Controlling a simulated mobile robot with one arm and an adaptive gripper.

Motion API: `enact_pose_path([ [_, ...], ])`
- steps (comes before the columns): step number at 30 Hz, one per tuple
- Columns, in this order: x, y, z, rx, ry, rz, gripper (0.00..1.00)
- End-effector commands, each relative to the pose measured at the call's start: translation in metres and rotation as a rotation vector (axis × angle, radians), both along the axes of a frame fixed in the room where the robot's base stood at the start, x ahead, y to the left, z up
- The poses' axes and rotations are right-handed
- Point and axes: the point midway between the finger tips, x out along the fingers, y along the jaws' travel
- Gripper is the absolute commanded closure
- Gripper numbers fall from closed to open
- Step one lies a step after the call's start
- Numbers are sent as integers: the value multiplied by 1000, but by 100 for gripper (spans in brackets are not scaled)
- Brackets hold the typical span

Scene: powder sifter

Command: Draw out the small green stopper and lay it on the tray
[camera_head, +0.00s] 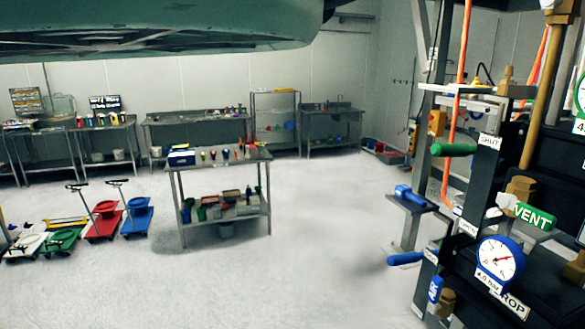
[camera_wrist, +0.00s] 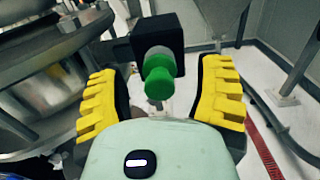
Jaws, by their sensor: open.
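The small green stopper (camera_wrist: 158,70) sits in the front of a black block (camera_wrist: 157,38) in the wrist view, with its round knob facing me. My gripper (camera_wrist: 160,76) is open, with one yellow ridged finger on each side of the stopper and clear gaps on both sides. The stopper lies roughly midway between the fingers; I cannot tell how far it is in depth. I cannot make out my gripper or this stopper in the head view. I cannot identify the tray for certain in either view.
A large round steel vessel (camera_wrist: 40,75) is close on the left in the wrist view. A steel leg (camera_wrist: 300,65) stands at the right. In the head view, a valve panel with a gauge (camera_head: 500,259) and green handle (camera_head: 453,150) is at right. A steel table (camera_head: 222,158) stands beyond open floor.

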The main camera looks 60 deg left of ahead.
Motion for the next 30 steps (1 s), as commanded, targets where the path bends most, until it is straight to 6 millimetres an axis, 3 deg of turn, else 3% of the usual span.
enact_pose_path([
  [14, 1, 1, 0, 1, -1, 3, 30],
  [30, 1, 0, 0, 1, -1, 1, 86],
])
